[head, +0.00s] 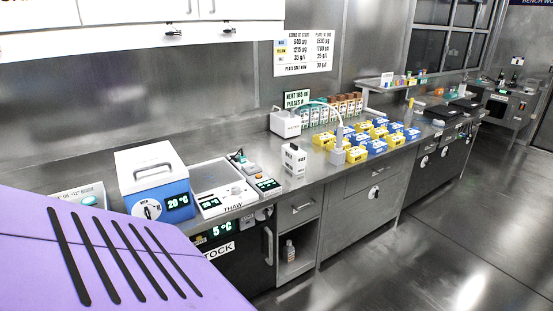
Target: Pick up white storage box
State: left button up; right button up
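A small white box (293,160) with dark markings stands upright on the steel counter, near its front edge and left of the yellow and blue boxes. It is the plainest match for the white storage box, but its label is too small to read. A larger white unit (286,123) with a pale hose stands behind it near the wall. Neither of my grippers is in view, and nothing is seen touching the white box.
The steel counter (325,183) is bare around the white box. Several yellow and blue boxes (376,147) stand to the right. A blue cooler (155,180) with a white lid and a thaw unit (222,188) stand to the left. The floor (430,235) in front is clear.

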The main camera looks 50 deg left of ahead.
aim_at(295, 158)
jog(key=u, duration=1.55)
jog(key=i+l+u, duration=0.1)
jog(key=i+l, duration=0.25)
jog(key=i+l+u, duration=0.1)
jog(key=i+l, duration=0.2)
jog(key=i+l+u, duration=0.1)
jog(key=i+l, duration=0.2)
jog(key=l, duration=0.2)
jog(key=i+l+u, duration=0.1)
jog(key=i+l, duration=0.2)
jog(key=i+l+u, duration=0.1)
jog(key=i+l, duration=0.15)
jog(key=l, duration=0.3)
jog(key=i+l+u, duration=0.1)
jog(key=i+l, duration=0.2)
jog(key=l, duration=0.15)
